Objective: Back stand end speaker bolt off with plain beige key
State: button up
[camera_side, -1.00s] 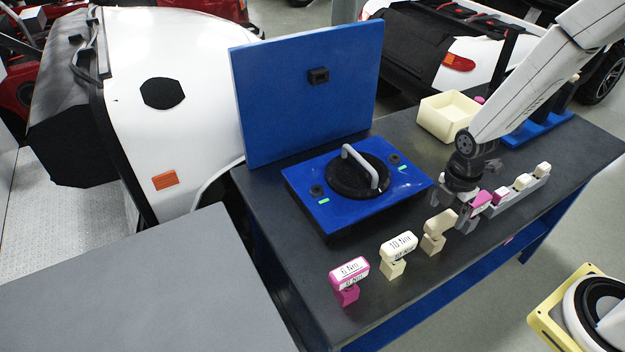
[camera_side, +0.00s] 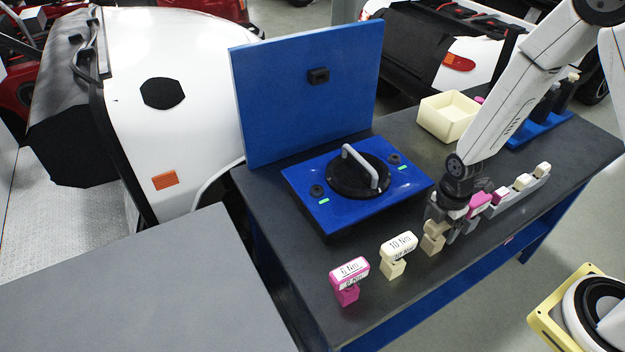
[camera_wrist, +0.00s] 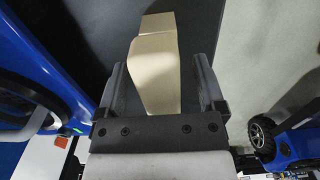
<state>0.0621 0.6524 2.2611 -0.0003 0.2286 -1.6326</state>
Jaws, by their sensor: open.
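The plain beige key (camera_side: 433,238) stands on the dark table, the rightmost of three keys along the front edge. My gripper (camera_side: 440,212) is right at it. In the wrist view the beige key (camera_wrist: 155,65) lies between the two open fingers of my gripper (camera_wrist: 160,85), with a gap on each side. The blue speaker stand (camera_side: 340,215) holds a round black speaker (camera_side: 350,188) with a grey handle. A dark bolt (camera_side: 317,190) shows at its left end and another bolt (camera_side: 393,159) at its right end, each near a green mark.
A pink 6 Nm key (camera_side: 349,280) and a cream 10 Nm key (camera_side: 396,254) stand to the left. A grey rack (camera_side: 510,201) with pink and cream pieces lies just right of my gripper. A blue panel (camera_side: 285,100) rises behind the stand; a cream bin (camera_side: 447,116) is at the back.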

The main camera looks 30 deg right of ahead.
jog(key=shift+c, duration=0.2)
dwell(0.3)
grip_shut()
jog(key=shift+r, duration=0.1)
jog(key=shift+r, duration=4.9)
jog(key=c, duration=0.9)
grip_release()
grip_shut()
